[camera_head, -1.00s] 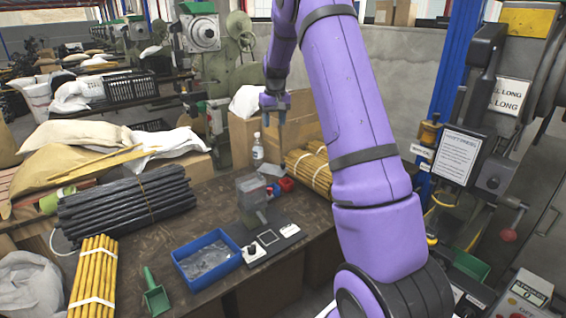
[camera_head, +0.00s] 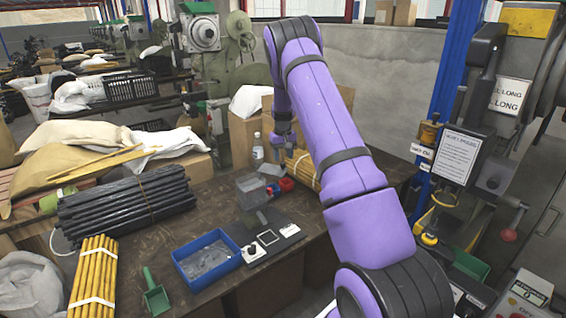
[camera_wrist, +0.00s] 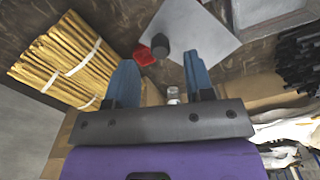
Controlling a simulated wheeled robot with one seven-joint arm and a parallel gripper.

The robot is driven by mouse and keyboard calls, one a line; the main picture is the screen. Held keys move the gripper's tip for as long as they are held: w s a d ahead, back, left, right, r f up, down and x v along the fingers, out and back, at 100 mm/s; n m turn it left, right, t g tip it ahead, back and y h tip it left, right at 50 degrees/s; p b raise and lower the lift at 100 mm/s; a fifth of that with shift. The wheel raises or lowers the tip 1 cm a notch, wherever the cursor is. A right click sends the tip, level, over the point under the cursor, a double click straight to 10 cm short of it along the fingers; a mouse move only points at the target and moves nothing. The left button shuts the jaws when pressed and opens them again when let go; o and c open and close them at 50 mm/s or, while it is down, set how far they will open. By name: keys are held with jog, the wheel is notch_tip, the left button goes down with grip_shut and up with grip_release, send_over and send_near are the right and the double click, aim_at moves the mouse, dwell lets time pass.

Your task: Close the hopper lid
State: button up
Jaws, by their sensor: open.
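A red bin (camera_head: 286,184) sits right of the hopper. A bottle (camera_head: 258,152) stands behind it. Bundled yellow rods (camera_head: 303,168) lie at the right, partly behind my arm. A blue tray (camera_head: 207,260) and black rods (camera_head: 125,205) are on the left.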

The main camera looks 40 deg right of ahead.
aim_at(283, 163)
jog(key=shift+f, duration=1.55)
grip_shut()
